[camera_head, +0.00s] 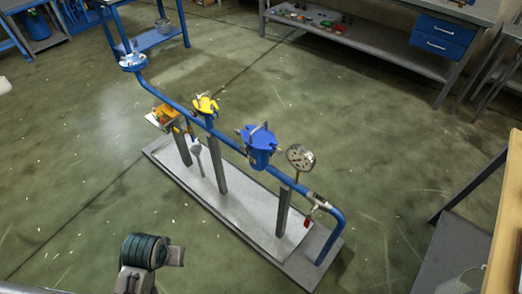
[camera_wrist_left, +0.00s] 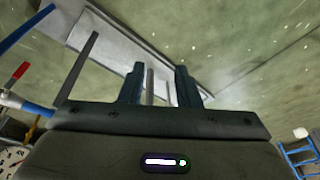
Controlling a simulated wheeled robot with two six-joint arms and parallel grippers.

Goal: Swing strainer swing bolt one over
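The strainer (camera_head: 261,157) is a blue body with a brighter blue lid (camera_head: 258,137), set in the blue pipe in the head view. Small grey metal parts show at its lid; which one is swing bolt one, and how it is tilted, is too small to tell. My left gripper (camera_wrist_left: 158,72) shows in the left wrist view, with its two dark fingers apart and nothing seen between them. The strainer is not clear in that view. In the head view only a part of my arm shows at the bottom, with no fingers. My right gripper is in neither view.
The blue pipe (camera_head: 230,138) runs on grey posts over a flat base plate (camera_head: 235,205). A gauge (camera_head: 300,157) and a red handle (camera_head: 307,222) are right of the strainer. Yellow valve parts (camera_head: 206,105) are left. A workbench (camera_head: 370,50) stands behind; open floor surrounds the base.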

